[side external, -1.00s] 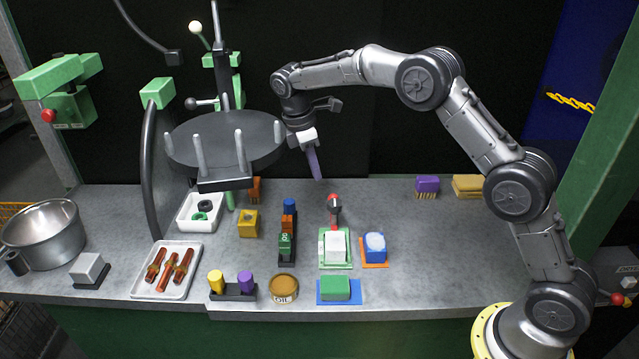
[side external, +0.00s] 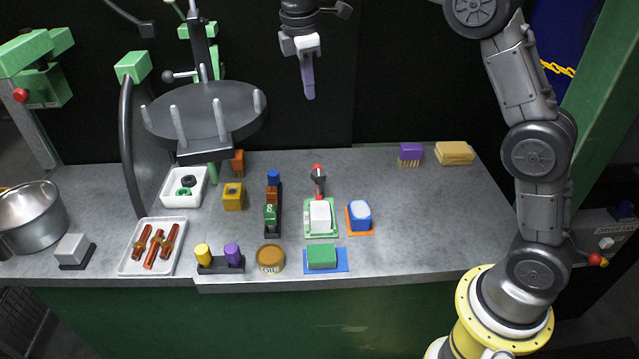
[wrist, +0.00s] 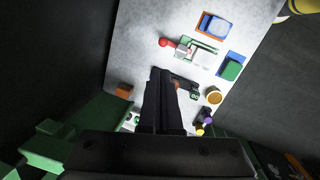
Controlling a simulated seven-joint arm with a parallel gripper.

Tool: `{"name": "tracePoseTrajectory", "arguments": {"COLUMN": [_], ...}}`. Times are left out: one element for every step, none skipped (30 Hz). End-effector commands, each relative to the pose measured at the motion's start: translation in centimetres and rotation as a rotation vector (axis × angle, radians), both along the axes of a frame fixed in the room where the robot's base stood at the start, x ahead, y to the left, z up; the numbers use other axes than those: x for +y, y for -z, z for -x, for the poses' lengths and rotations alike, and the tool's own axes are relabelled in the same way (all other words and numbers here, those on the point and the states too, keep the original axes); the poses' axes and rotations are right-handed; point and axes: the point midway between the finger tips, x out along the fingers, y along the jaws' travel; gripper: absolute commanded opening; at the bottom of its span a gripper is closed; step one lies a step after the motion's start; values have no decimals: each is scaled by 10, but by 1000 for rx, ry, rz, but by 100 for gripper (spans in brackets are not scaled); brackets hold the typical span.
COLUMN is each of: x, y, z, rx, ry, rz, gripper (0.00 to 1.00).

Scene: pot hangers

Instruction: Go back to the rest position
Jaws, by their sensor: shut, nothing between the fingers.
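My gripper (side external: 309,92) hangs high above the back of the workbench (side external: 430,225), its purple-grey fingers together and pointing down. It is shut with nothing between the fingers. In the wrist view, the fingers (wrist: 160,75) show as a dark narrow pair over the bench. The gripper is clear of every object and stands to the right of the round dark rack (side external: 205,110) with upright pegs.
A pot (side external: 35,225), a tray of brown-red parts (side external: 125,265) and a white bin (side external: 170,200) are at left. Several blocks and a red-topped tool (side external: 318,180) stand mid-bench. A purple brush (side external: 410,153) and yellow sponge (side external: 455,152) lie back right. Right front is clear.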

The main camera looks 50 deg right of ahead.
Motion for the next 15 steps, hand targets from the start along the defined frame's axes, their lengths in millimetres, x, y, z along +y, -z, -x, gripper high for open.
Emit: {"name": "tracePoseTrajectory", "arguments": {"x": [-1,-2,-2,-2,-2,-2,-2,-2,-2,-2,-1,-1,0,0,1], "y": [-21,-30,-41,-49,-55,-63,-68,-73,-78,-80,-83,-84,-85,-85,-83], "z": [19,29,42,53,64,78,90,101,116,128,139,155,166,178,193], "rx": [-35,-52,-77,-95,-113,-137,-156,-174,-199,-216,-235,-258,-276,-293,-317], "ry": [11,20,33,47,59,79,94,112,135,154,174,201,222,244,277], "rz": [-8,-13,-22,-27,-33,-42,-49,-58,-70,-80,-90,-103,-114,-125,-142], "gripper": [0,0,0,0,0,0,0,0,0,0,0,0,0,0,0]}}
